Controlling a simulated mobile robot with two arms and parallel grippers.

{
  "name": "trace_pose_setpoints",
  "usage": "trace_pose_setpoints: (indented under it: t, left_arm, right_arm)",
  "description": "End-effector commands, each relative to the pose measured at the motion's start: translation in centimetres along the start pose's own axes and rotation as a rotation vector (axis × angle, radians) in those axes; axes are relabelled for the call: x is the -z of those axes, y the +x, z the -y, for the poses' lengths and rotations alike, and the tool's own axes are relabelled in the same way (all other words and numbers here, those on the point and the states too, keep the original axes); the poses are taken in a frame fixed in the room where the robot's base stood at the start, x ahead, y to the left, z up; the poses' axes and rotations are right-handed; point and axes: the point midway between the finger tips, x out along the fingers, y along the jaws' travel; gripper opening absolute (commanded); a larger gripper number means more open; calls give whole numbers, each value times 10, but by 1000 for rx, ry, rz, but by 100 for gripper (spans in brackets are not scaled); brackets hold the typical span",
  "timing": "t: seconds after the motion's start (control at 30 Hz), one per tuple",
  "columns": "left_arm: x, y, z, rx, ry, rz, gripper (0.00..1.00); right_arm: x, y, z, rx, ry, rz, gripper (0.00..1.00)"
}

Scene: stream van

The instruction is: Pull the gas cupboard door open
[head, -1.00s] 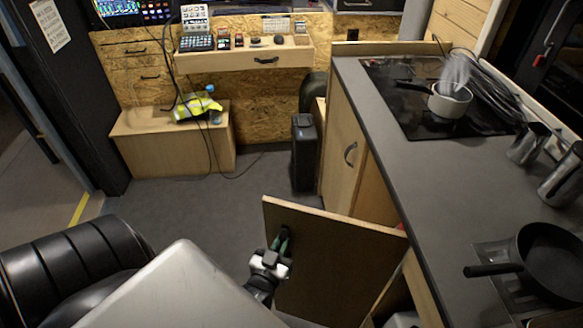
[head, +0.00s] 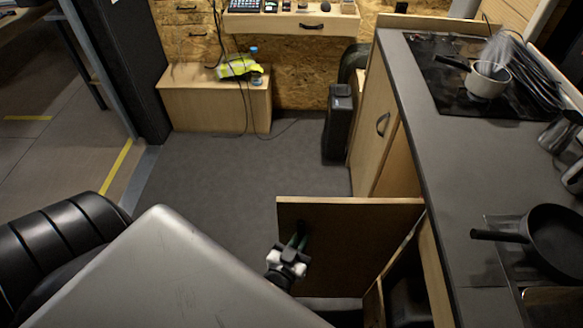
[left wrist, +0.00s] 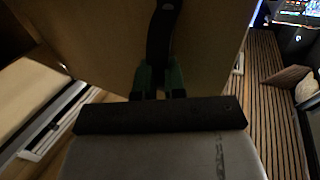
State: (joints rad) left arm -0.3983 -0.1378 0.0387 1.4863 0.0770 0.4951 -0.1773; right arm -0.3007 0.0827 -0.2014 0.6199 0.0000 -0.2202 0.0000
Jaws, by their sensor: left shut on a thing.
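The gas cupboard door (head: 352,235) stands open, swung out from the counter front into the aisle. In the head view my left gripper (head: 300,238) is at the door's face, near its free edge. In the left wrist view the green fingers of my left gripper (left wrist: 159,80) are shut on the dark handle (left wrist: 163,35) of the door (left wrist: 105,40). The handle's lower part is hidden between the fingers. The cupboard's opening (head: 405,285) shows to the right of the door, with a dark interior. My right gripper is not in view.
The grey counter (head: 450,180) runs along the right, with a pan (head: 555,240) and a pot (head: 487,80) on it. A black seat (head: 65,240) is at the left. A dark case (head: 339,125) stands beyond the door. The floor (head: 230,180) between is clear.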

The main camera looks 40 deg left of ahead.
Motion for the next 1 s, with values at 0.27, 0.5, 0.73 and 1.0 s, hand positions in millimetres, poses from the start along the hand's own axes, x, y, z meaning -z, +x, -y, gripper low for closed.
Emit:
trace_pose_setpoints:
  t: [0.27, 0.5, 0.73, 1.0]
  left_arm:
    - [1, 0, -6, -12, 3, -2, 0]
    - [1, 0, -6, -12, 4, -2, 14]
    - [1, 0, -5, -10, 3, -1, 34]
    - [-1, -7, -4, -9, 3, 1, 34]
  right_arm:
    - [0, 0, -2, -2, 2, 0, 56]
    - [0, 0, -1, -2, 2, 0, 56]
    - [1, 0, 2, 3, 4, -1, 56]
    - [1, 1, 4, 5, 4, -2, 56]
